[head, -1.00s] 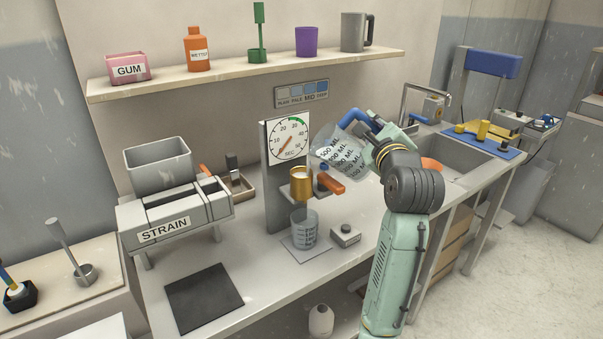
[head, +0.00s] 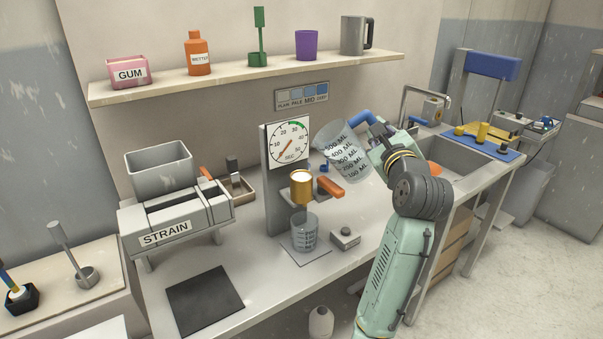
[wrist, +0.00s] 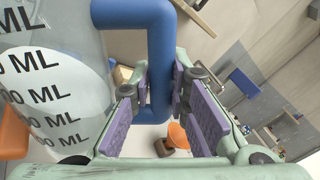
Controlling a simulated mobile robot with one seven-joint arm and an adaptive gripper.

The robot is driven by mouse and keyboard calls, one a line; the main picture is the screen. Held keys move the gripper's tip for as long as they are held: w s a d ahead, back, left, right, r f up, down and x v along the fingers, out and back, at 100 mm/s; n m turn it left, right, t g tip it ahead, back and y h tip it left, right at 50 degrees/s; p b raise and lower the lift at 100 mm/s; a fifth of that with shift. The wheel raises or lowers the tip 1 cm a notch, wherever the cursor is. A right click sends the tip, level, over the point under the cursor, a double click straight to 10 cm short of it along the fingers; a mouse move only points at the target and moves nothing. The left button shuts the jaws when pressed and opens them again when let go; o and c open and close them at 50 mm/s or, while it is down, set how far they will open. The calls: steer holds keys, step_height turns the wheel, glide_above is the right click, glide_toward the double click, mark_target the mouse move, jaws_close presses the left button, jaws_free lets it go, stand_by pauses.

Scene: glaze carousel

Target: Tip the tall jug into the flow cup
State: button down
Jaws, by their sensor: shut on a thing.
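The tall jug (head: 343,153) is clear, with ML marks and a blue handle (wrist: 158,60). My gripper (head: 376,130) is shut on that handle, with purple pads on either side of it in the wrist view. The jug is held above the bench, its mouth leaning left and up. The flow cup (head: 302,190) is a brass cup on a stand, below and left of the jug and apart from it. White liquid shows at its top. I see no stream between them. How much is left in the jug I cannot tell.
A marked beaker (head: 305,233) stands under the flow cup. A dial (head: 289,142) rises behind it. An orange lever (head: 331,187) and a small grey box (head: 345,237) are close by. The STRAIN unit (head: 177,222) is left; a sink (head: 455,158) is right.

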steer(key=shift+w+d+f+m, duration=0.1)
steer(key=shift+d+f+m, duration=0.1)
steer(key=shift+d+m, duration=0.15)
steer(key=d+f+m, duration=0.4)
steer(key=m, duration=0.2)
steer(key=shift+w+d, duration=0.25)
steer(key=shift+w, duration=0.05)
steer(key=shift+f+m, duration=0.1)
steer(key=shift+m, duration=0.15)
